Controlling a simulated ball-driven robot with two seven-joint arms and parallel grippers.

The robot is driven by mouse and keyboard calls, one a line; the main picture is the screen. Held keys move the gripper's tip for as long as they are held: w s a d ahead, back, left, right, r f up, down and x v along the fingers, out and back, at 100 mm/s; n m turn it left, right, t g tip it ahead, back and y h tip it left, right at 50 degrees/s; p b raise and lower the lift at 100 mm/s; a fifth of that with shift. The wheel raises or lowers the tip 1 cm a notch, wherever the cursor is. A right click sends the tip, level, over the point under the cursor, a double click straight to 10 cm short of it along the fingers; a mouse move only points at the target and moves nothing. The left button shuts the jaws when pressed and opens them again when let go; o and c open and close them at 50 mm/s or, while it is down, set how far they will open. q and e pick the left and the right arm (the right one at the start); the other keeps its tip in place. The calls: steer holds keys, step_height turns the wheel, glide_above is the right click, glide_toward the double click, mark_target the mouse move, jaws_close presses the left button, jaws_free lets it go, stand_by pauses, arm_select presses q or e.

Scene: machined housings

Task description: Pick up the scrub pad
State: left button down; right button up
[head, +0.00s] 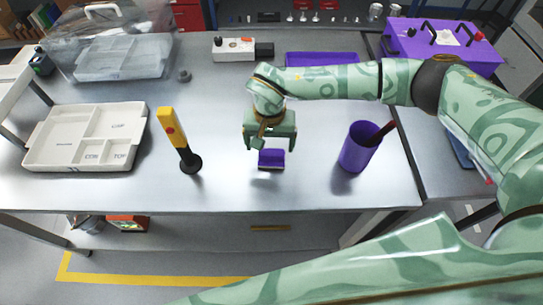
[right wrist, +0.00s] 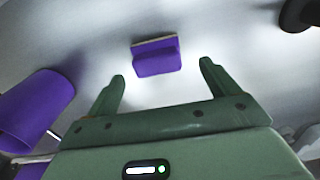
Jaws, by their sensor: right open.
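The scrub pad (head: 271,159) is a small purple block with a pale layer, lying on the grey metal table (head: 225,190) near the middle of its front part. In the right wrist view the scrub pad (right wrist: 156,57) lies beyond the fingertips, roughly centred between them. My right gripper (head: 270,146) is just above and behind the pad in the head view. Its two fingers (right wrist: 162,70) are spread apart with nothing between them, and I see no contact with the pad. My left gripper is not in view.
A purple cup (head: 357,150) holding a dark-red-handled item stands right of the pad. A yellow tool on a black base (head: 174,135) stands left. A white divided tray (head: 85,140) is further left. Behind are a clear bin (head: 115,50) and a purple tray (head: 322,59).

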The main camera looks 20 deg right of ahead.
mark_target(272, 152)
steer(key=f, duration=0.4)
steer(key=shift+d+f, duration=0.2)
steer(key=c, duration=1.1)
steer(key=shift+o, duration=0.2)
steer(key=shift+r, duration=0.1)
steer(key=shift+r, duration=0.65)
steer(key=s+d+r+p, duration=0.2)
steer(key=s+d+r, duration=0.6)
steer(key=s+r, duration=0.3)
steer(key=shift+s+d+r, duration=0.15)
steer(key=shift+d+r, duration=0.1)
steer(key=shift+r, duration=0.1)
